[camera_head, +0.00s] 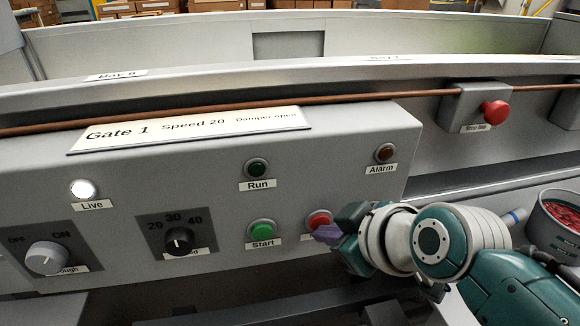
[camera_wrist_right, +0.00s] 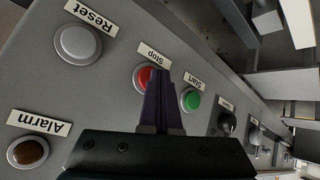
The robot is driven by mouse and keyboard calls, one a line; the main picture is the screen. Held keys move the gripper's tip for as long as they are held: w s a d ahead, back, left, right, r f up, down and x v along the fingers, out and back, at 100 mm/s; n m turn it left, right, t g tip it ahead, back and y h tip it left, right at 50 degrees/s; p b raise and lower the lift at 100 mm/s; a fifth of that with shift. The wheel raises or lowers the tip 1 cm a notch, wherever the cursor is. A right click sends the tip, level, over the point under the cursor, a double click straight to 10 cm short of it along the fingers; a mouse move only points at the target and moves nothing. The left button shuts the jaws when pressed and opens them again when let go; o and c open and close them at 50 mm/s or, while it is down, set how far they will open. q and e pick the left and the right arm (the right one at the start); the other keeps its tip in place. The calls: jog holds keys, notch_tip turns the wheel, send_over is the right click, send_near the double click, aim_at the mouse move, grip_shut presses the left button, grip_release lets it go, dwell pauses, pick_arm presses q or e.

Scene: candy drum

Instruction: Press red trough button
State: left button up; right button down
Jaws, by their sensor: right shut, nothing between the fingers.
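The red button (camera_head: 319,219) is on the grey control panel, right of the green Start button (camera_head: 262,230). My right gripper (camera_head: 324,234) is shut and empty, with its purple fingertips at the red button and covering part of it. In the right wrist view the red button (camera_wrist_right: 142,76) carries the label Stop, and the shut fingertips (camera_wrist_right: 161,80) overlap its edge. I cannot tell whether they touch it. My left gripper is not in view.
The panel also holds a grey trough knob (camera_head: 46,258), a black speed knob (camera_head: 178,240), a Run lamp (camera_head: 257,168) and an Alarm lamp (camera_head: 385,153). A Reset button (camera_wrist_right: 78,43) shows in the wrist view. A red mushroom button (camera_head: 494,112) is at the far right.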

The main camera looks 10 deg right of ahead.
jog(key=shift+s+p, duration=0.45)
jog(key=shift+s, duration=0.2)
jog(key=s+p, duration=0.3)
jog(key=s, duration=0.2)
jog(key=shift+d, duration=0.15)
dwell(0.5)
